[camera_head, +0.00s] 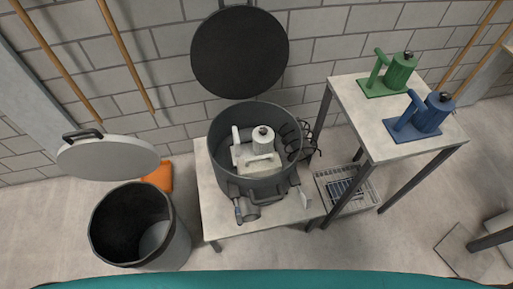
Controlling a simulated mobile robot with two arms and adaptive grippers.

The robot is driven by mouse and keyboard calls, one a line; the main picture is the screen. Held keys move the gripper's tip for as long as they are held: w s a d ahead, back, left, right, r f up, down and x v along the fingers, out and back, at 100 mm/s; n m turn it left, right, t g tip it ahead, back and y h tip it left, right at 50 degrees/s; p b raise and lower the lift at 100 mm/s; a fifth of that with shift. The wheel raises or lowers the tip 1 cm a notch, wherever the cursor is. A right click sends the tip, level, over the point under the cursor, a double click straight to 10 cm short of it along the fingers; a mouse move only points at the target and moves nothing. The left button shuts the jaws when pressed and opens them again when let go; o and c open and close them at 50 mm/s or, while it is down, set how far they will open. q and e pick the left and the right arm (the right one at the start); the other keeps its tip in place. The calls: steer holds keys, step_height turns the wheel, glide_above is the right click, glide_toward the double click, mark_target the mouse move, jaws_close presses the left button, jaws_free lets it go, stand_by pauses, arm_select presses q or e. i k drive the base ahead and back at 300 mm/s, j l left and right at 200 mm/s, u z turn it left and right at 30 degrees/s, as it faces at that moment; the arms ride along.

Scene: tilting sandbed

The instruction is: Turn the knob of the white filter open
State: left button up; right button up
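The white filter (257,155) stands inside a dark round pot in the middle of the camera_head view. It has a white base, a cylinder and a slanted handle-like tube on its left. Its dark knob (263,131) sits on top of the cylinder. Which way the knob is turned is too small to tell. Neither of my grippers shows in this view.
The pot (228,176) stands on a low table (211,213), its dark round lid (240,53) raised behind. A higher table (350,97) at right holds a green filter (392,75) and a blue filter (421,117). An open bin (95,232) stands at left under a grey lid (110,158).

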mark_target(263, 130)
steer(key=i+l+u, duration=0.1)
steer(key=l+u, duration=0.85)
steer(key=l, duration=0.2)
